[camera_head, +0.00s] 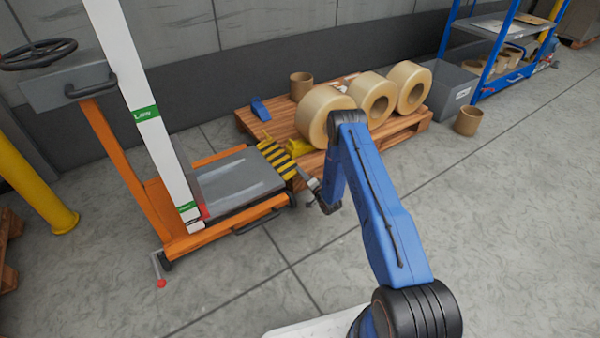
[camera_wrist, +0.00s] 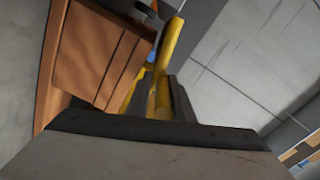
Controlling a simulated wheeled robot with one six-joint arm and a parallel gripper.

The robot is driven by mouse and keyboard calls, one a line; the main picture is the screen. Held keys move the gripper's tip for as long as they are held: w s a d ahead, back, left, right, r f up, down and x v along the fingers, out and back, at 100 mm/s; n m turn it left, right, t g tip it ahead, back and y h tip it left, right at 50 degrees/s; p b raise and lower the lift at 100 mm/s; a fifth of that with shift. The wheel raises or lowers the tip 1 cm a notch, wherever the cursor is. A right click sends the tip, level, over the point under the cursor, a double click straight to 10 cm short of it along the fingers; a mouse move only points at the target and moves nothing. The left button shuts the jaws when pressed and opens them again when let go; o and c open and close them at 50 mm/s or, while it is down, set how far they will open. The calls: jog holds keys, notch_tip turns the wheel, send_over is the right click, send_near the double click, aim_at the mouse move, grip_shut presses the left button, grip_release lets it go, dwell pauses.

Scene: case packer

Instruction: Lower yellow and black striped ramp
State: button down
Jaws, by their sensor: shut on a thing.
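The yellow and black striped ramp (camera_head: 277,160) is at the right end of the lift cart's grey platform (camera_head: 238,181), beside the pallet. It looks tilted, but its exact angle is hard to tell. My gripper (camera_head: 304,181) is at the ramp's near right edge and is shut on it. In the wrist view a yellow bar-like edge (camera_wrist: 169,45) runs up from between the dark fingers (camera_wrist: 163,98). The stripes do not show there, and the grip itself is partly hidden.
The orange lift cart (camera_head: 178,246) has a white mast (camera_head: 150,100) and a handwheel (camera_head: 38,54). A wooden pallet (camera_head: 400,133) with large tape rolls (camera_head: 325,112) stands behind my arm. A grey bin (camera_head: 450,90) and blue shelf are at right.

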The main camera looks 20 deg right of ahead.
jog(key=shift+d+f+m, duration=0.15)
jog(key=shift+f+m, duration=0.15)
jog(key=shift+m, duration=0.1)
jog(key=c, duration=1.7)
grip_release()
